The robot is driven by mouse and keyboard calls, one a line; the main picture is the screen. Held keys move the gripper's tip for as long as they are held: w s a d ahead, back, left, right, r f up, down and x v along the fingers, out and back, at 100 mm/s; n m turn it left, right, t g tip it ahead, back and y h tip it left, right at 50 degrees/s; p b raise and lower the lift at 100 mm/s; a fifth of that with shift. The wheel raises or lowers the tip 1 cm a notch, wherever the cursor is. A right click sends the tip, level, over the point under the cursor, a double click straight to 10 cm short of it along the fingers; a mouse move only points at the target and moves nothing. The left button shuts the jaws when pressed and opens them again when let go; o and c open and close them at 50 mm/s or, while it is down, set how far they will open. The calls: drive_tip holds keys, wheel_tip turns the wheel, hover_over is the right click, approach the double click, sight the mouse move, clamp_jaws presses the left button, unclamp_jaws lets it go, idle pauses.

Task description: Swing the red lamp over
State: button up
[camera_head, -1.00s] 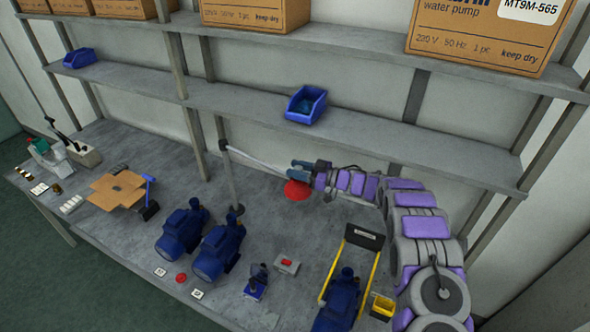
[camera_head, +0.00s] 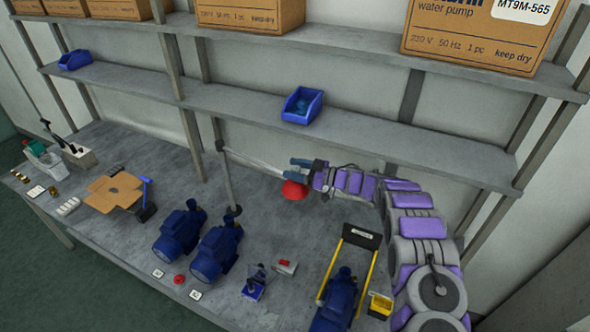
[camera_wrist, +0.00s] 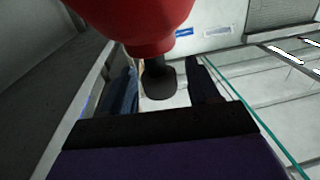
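The red lamp (camera_head: 294,191) has a round red shade at the end of a thin grey arm that reaches from an upright post (camera_head: 226,180) at the back of the bench. My gripper (camera_head: 300,163) is at the shade, just above and behind it, reaching in from the right. In the wrist view the red shade (camera_wrist: 135,22) fills the top, with a dark knob-like piece (camera_wrist: 159,84) below it. This piece lies between my two fingers with gaps on both sides. The fingers are apart, and no grip on the lamp shows.
Blue pumps (camera_head: 180,232) stand on the bench (camera_head: 130,240) in front of the lamp. A yellow-railed stand (camera_head: 362,236) is at the right. A shelf (camera_head: 385,140) with a blue bin (camera_head: 302,105) runs above my gripper. An open cardboard box (camera_head: 115,190) lies left.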

drive_tip(key=b+v, duration=0.2)
drive_tip(key=v, duration=1.5)
drive_tip(key=shift+d, duration=0.25)
